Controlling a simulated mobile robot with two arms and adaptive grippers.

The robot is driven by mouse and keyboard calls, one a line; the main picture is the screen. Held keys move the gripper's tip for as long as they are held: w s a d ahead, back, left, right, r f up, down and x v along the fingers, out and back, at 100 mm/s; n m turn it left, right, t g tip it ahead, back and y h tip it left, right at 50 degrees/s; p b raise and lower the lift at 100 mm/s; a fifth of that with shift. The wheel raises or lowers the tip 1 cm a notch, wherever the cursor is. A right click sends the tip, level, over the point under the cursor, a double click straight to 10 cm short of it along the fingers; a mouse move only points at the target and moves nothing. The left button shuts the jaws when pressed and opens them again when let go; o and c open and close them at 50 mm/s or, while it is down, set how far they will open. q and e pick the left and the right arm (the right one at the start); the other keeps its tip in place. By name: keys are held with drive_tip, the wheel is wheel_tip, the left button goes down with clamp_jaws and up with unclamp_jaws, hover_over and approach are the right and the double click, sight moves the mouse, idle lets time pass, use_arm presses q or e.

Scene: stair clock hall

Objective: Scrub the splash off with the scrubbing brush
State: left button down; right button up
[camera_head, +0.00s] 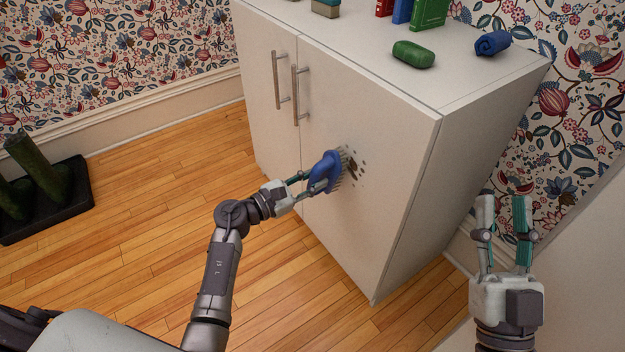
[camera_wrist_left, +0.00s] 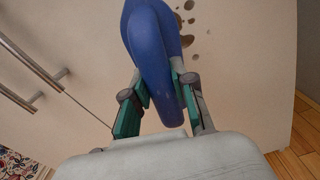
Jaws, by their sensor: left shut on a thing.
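My left gripper (camera_head: 309,184) is shut on the blue handle of the scrubbing brush (camera_head: 323,171). The brush's pale bristles face the right-hand door of the white cabinet (camera_head: 375,130) and appear to be at its surface. The splash (camera_head: 352,168), a patch of dark brown spots, is on that door just right of the brush; the brush hides part of it. In the left wrist view the blue brush (camera_wrist_left: 152,55) lies between the fingers, with brown splash spots (camera_wrist_left: 187,35) beside it. My right gripper (camera_head: 504,218) is open and empty, right of the cabinet.
On the cabinet top are a green rounded object (camera_head: 413,55), a rolled blue cloth (camera_head: 492,43), several books (camera_head: 430,14) and a small box (camera_head: 326,8). Two door handles (camera_head: 296,95) stick out left of the splash. A boot tray (camera_head: 75,205) lies at far left; the wooden floor between is clear.

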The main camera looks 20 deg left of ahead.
use_arm(q)
drive_tip(key=shift+w, duration=0.1)
drive_tip(key=shift+w+d, duration=0.3)
use_arm(e)
drive_tip(key=shift+s+r+t, duration=0.35)
drive_tip(key=shift+r+t, duration=0.15)
drive_tip(key=shift+r, duration=0.1)
use_arm(q)
drive_tip(key=shift+w+d, duration=0.2)
use_arm(e)
drive_tip(key=shift+s+r+y, duration=0.3)
drive_tip(key=shift+s+y, duration=0.1)
